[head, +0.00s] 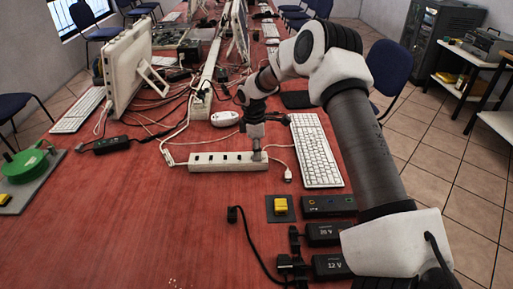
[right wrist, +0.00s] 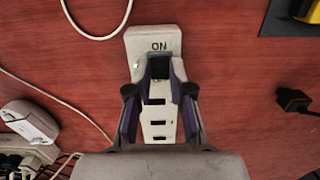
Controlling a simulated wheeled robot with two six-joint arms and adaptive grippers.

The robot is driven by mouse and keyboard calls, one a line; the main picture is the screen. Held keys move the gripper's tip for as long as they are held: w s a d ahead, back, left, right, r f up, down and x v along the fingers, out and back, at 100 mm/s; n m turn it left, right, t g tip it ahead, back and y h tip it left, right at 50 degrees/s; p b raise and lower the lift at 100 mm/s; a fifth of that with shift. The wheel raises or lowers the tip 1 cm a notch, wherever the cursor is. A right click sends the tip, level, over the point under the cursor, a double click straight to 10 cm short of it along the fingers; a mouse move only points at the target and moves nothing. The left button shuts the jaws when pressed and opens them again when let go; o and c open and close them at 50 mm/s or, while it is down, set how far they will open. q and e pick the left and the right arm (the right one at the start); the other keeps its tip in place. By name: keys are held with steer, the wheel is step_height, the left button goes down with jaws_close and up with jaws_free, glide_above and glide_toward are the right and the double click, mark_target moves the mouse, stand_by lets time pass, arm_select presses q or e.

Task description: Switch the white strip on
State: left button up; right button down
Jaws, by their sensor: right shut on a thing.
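The white strip (head: 215,162) lies flat on the red table, with a row of dark sockets along its top. In the right wrist view the strip (right wrist: 158,108) runs away from me, with "ON" printed near its far end beside a dark switch (right wrist: 159,68). My right gripper (head: 257,157) points down over the strip's right end. In the wrist view the gripper (right wrist: 158,75) has its fingers on both sides of the strip at the switch, shut on it. The fingers partly hide the switch, so its position is unclear. My left gripper is out of view.
A white keyboard (head: 316,150) lies right of the strip, and a white mouse (head: 225,118) behind it. A yellow button (head: 280,206) and black adapters (head: 325,234) sit in front to the right. Cables tangle behind. The front left table is mostly clear.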

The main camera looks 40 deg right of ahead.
steer(key=c, duration=1)
jaws_free()
steer(key=shift+c, duration=0.2)
step_height(320, 180, up, 12)
steer(key=shift+w+a, duration=0.25)
steer(key=shift+a, duration=0.05)
